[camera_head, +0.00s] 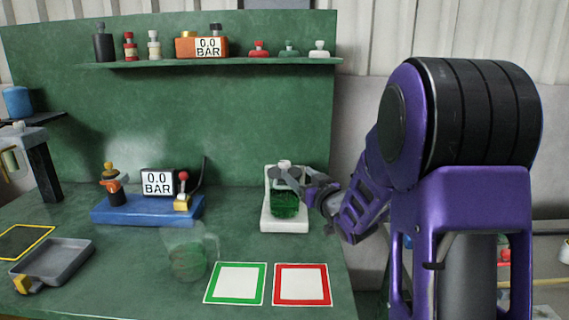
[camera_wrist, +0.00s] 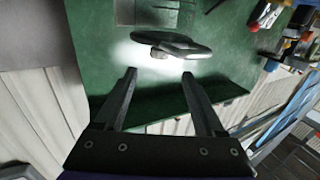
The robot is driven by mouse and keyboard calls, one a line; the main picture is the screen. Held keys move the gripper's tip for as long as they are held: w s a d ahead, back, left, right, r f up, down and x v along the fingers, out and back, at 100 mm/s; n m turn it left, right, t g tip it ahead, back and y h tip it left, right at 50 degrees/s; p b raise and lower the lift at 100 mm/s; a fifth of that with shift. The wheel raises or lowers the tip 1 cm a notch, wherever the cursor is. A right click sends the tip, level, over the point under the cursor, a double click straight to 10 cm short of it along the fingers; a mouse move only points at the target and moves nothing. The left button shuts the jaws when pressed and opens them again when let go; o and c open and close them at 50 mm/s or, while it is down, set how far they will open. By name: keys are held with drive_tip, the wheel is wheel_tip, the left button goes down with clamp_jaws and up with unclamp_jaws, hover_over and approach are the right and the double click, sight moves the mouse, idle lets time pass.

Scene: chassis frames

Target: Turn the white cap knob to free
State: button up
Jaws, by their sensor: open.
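A white stand (camera_head: 285,224) stands at the back right of the green bench and carries a jar with green content (camera_head: 284,205). Grey rounded parts (camera_head: 280,173) sit above the jar, with a small white cap knob (camera_head: 284,163) on top. My gripper (camera_head: 303,181) is at the right side of this stand, at about the height of the grey parts. In the wrist view my gripper (camera_wrist: 158,77) is open with nothing between its fingers. A grey flat rounded part (camera_wrist: 181,43) with a small stub (camera_wrist: 159,53) lies just beyond the fingertips. I cannot tell whether they touch.
A blue base (camera_head: 148,211) with a gauge reading 0.0 BAR stands to the left. A clear jug (camera_head: 190,252) and green- and red-framed cards (camera_head: 236,283) lie in front. A grey tray (camera_head: 52,262) is at far left. A shelf (camera_head: 209,63) with small parts hangs above.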

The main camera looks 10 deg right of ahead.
sight(285, 162)
drive_tip(key=x, duration=0.9)
drive_tip(key=shift+w+a, duration=0.1)
drive_tip(key=shift+w, duration=0.3)
drive_tip(key=shift+c, duration=0.2)
clamp_jaws()
